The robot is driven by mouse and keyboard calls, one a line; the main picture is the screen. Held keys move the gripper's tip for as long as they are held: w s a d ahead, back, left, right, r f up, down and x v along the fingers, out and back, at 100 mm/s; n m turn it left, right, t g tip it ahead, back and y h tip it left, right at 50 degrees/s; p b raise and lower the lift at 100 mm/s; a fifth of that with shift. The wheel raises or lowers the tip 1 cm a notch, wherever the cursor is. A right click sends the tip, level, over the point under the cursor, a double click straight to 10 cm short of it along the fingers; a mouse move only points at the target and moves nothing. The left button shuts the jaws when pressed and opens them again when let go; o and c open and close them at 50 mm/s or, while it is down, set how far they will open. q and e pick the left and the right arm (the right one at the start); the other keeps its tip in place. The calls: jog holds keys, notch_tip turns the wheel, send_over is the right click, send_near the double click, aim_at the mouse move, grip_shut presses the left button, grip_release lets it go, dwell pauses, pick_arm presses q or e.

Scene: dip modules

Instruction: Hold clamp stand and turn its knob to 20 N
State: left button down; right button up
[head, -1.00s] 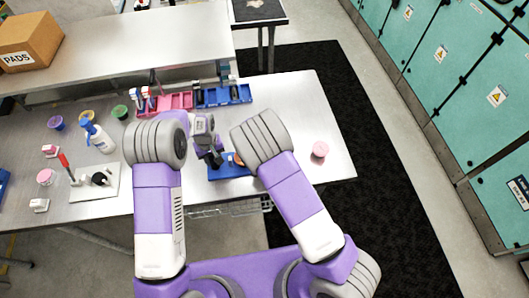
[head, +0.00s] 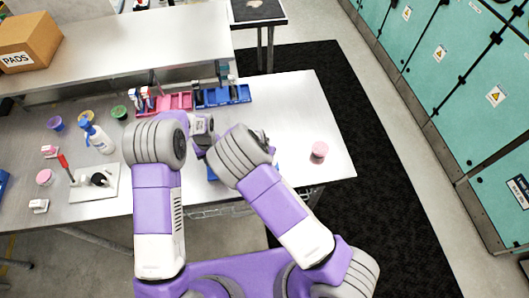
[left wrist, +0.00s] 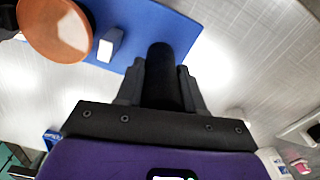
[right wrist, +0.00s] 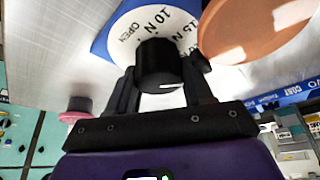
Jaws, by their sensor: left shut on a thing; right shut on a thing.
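The clamp stand has a blue base (left wrist: 165,25), mostly hidden behind my arms in the head view. In the left wrist view my left gripper (left wrist: 165,85) is shut on a black upright post (left wrist: 161,65) at the base's edge. In the right wrist view my right gripper (right wrist: 162,80) is shut on the black knob (right wrist: 158,62), above a white dial (right wrist: 133,28) printed "OPEN" and "10 N". More dial print is partly cut off. A white line shows on the knob's near side. An orange-brown disc (right wrist: 262,32) sits beside the dial and also shows in the left wrist view (left wrist: 55,28).
A pink round piece (head: 319,149) stands on the table to the right. Red (head: 178,101) and blue (head: 228,96) trays lie behind. A spray bottle (head: 97,136), small pots and a white board (head: 85,191) are on the left. The table's right end is mostly clear.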

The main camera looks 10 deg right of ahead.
jog(key=o, duration=1)
jog(key=shift+d, duration=0.1)
jog(key=v, duration=1.2)
pick_arm(q)
jog(key=c, duration=0.6)
grip_release()
